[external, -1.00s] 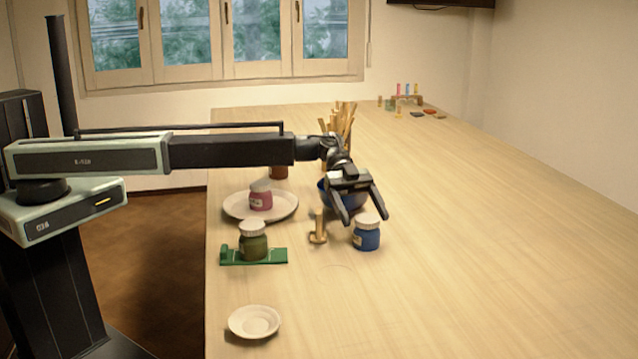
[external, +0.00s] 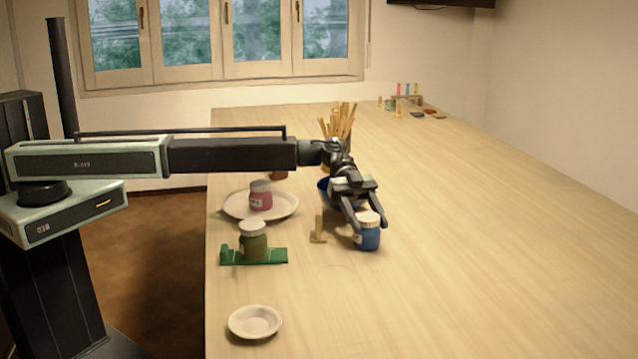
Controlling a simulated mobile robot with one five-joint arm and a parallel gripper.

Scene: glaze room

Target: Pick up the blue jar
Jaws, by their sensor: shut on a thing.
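The blue jar (external: 368,238) with a white lid stands upright on the table, right of the middle of the external view. My gripper (external: 370,222) reaches down around it, with one finger at its left side and one at its right. The fingers are shut on the jar near the lid. The jar appears to rest on the table.
A small wooden stand (external: 319,228) is just left of the jar. A blue bowl (external: 324,190) is behind my gripper, by a holder of wooden sticks (external: 340,122).

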